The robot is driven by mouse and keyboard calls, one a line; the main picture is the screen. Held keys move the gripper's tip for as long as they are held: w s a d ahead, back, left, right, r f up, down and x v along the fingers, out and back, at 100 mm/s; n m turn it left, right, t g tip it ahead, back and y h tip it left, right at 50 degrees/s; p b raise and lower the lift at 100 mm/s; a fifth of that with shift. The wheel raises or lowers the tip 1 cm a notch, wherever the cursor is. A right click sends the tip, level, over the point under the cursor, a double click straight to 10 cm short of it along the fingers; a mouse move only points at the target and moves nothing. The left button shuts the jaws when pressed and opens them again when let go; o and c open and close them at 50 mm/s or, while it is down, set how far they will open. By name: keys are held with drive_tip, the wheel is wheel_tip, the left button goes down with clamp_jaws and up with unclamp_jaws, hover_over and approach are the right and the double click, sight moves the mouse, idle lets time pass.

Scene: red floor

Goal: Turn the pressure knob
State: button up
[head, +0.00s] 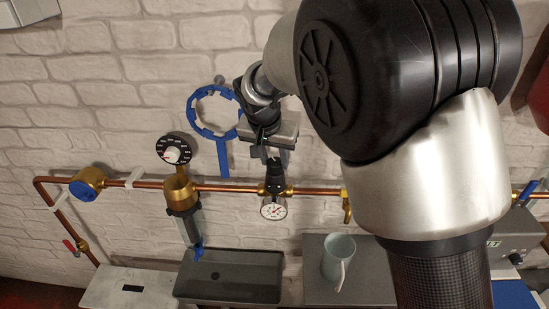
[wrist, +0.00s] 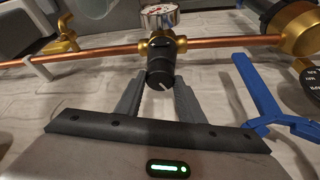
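The pressure knob (wrist: 161,80) is black with a white mark on its end. It sits on a brass fitting (wrist: 161,48) on the copper pipe, with a round white gauge (wrist: 159,17) on the opposite side. In the head view the gauge (head: 273,208) hangs below the pipe and the knob is partly hidden behind my gripper. My gripper (wrist: 158,83) is open, with one finger on each side of the knob. I cannot tell whether either finger touches it. In the head view my gripper (head: 271,150) points down from above the pipe.
A blue ring wrench (head: 222,150) hangs on the wall just left of my gripper. A brass filter housing with a black dial (head: 173,149) stands further left.

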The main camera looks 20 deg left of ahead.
drive_tip(key=c, duration=0.4)
drive_tip(key=shift+d+n+y+b, duration=0.1)
drive_tip(key=shift+n+y+b, duration=0.4)
drive_tip(key=shift+n, duration=0.4)
drive_tip(key=n, duration=0.1)
drive_tip(key=n+y, duration=0.1)
drive_tip(key=n, duration=0.1)
drive_tip(key=shift+w+d+n+g, duration=0.15)
drive_tip(key=shift+d+n+g, duration=0.05)
drive_tip(key=shift+n+g, duration=0.1)
drive_tip(key=n, duration=0.2)
drive_tip(key=n+y, duration=0.1)
drive_tip(key=n, duration=0.1)
drive_tip(key=shift+g+y, duration=0.3)
drive_tip(key=shift+g, duration=0.1)
drive_tip(key=shift+n+g+p, duration=0.35)
drive_tip(key=shift+n+g, duration=0.05)
drive_tip(key=shift+n, duration=0.7)
